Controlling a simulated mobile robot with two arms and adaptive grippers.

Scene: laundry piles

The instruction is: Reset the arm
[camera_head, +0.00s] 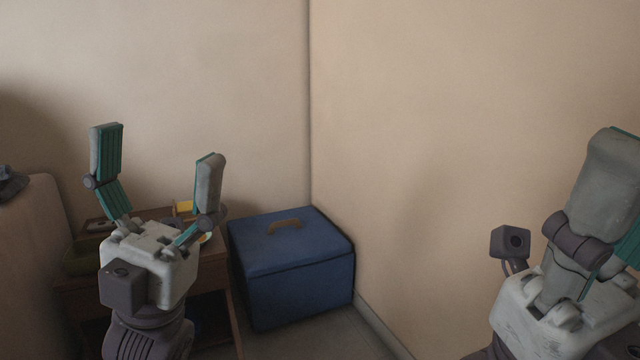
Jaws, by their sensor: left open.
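My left gripper (157,160) is raised at the left of the head view, its two green-lined fingers spread wide with nothing between them. It stands in front of a small wooden table and hides part of it. My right gripper (605,215) is at the right edge of the view. One of its fingers shows, with a bit of green pad at the frame edge. The rest of it is cut off, so its opening cannot be judged.
A blue lidded box (291,262) with a brown handle stands on the floor in the room corner. The wooden table (232,300) left of it holds a green tray (82,257) and a yellow item (184,207). A beige piece of furniture (35,260) is at far left. Walls are bare.

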